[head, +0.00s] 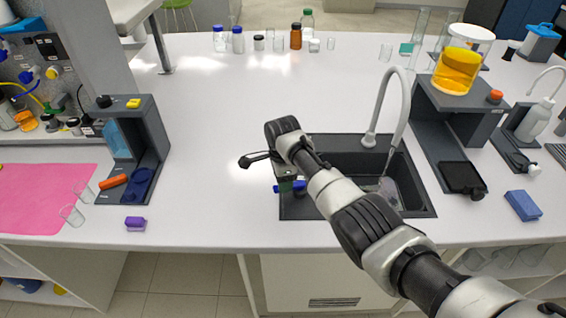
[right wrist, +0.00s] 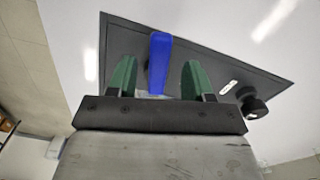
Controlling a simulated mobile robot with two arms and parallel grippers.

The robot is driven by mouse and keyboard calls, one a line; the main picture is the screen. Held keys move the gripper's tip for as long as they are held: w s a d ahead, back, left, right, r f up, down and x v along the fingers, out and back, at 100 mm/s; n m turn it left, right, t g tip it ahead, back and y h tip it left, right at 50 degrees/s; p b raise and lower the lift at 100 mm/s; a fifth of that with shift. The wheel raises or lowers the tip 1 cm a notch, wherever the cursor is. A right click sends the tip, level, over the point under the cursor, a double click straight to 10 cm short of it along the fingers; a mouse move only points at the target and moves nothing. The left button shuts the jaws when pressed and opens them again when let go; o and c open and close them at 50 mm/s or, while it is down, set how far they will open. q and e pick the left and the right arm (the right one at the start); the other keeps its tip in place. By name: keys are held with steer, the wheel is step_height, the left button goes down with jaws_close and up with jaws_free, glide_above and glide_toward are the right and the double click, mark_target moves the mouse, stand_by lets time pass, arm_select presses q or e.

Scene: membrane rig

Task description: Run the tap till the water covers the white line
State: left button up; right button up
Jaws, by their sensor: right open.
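The curved grey tap (head: 392,100) stands behind the dark sink (head: 426,208) set into the white bench. A blue lever (head: 299,187) is at the sink's left side, partly hidden by my right gripper (head: 286,186). In the right wrist view the lever (right wrist: 158,62) stands between the two green fingers of the gripper (right wrist: 158,78), with a gap on each side. The gripper is open. A clear vessel (head: 389,192) is in the sink below the spout, partly behind my arm. I cannot make out a white line or any water. My left gripper is out of view.
A dark stand (head: 435,120) with a yellow-filled vessel (head: 456,70) is right of the tap. A blue block (head: 523,205) lies at the front right. Bottles (head: 296,36) stand along the back.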

step_height(320, 180, up, 8)
steer(key=b, duration=0.1)
steer(key=shift+r, duration=0.2)
steer(key=shift+c, duration=0.5)
